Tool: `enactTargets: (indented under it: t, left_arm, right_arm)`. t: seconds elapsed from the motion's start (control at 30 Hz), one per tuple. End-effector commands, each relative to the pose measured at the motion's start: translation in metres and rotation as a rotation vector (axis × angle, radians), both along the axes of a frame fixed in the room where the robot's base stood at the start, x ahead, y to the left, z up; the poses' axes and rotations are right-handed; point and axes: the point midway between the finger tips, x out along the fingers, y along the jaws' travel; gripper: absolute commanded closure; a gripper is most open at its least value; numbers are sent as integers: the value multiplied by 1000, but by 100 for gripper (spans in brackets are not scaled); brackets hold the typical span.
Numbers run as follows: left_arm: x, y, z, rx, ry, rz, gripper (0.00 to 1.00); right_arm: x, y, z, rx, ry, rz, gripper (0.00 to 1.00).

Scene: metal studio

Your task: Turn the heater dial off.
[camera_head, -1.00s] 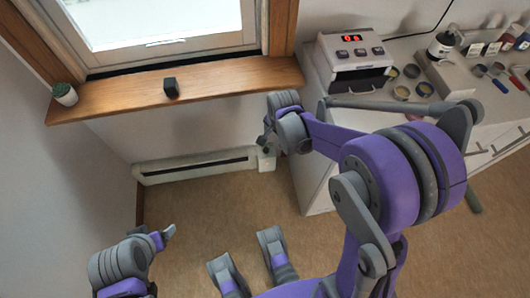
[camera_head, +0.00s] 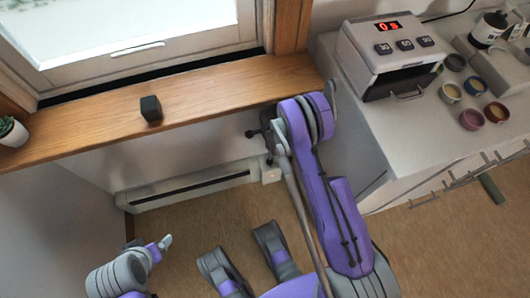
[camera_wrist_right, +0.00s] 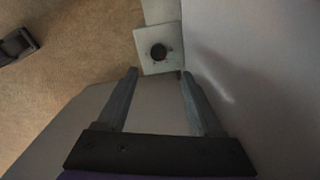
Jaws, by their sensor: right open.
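The heater (camera_head: 165,193) is a long, low white unit with a dark slot, along the wall under the window sill. Its white end box (camera_head: 271,175) is at its right end, partly behind my right arm. In the right wrist view the dial (camera_wrist_right: 158,52) is a dark round knob on the pale end box (camera_wrist_right: 146,64). My right gripper (camera_wrist_right: 158,75) is open and empty, its fingertips just short of the dial and roughly either side of it. My left gripper (camera_head: 160,244) is low at the left, away from the heater; its finger gap is not clear.
A wooden window sill (camera_head: 210,95) with a small black cube (camera_head: 151,108) and a potted plant (camera_head: 11,132) juts out above the heater. A white cabinet (camera_head: 365,150) stands close on the right, bearing a toaster-like appliance (camera_head: 385,50) and several small bowls. Floor in front is clear.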

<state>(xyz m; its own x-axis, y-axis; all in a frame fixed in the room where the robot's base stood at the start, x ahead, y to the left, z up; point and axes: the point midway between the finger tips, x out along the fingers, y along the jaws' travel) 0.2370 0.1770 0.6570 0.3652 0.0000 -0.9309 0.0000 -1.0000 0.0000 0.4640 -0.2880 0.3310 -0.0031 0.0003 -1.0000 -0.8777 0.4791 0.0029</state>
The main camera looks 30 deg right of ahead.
Motion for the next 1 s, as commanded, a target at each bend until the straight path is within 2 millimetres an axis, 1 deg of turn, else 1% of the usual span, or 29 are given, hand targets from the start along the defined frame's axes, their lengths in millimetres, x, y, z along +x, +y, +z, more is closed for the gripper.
enactTargets:
  t: [0.17,0.4,0.53,0.7,1.0]
  left_arm:
    - [1,0,-7,0,1,0,19]
    - [3,0,-16,0,1,0,19]
    - [3,0,-19,0,0,0,19]
    - [4,0,-21,0,0,0,19]
    - [4,0,-21,0,0,0,19]
  right_arm:
    - [0,0,-25,0,0,1,32]
    - [0,0,-71,0,-1,2,32]
    - [1,0,-90,0,-1,2,32]
    - [0,0,-102,0,-1,2,32]
    - [0,0,-104,0,-1,2,32]
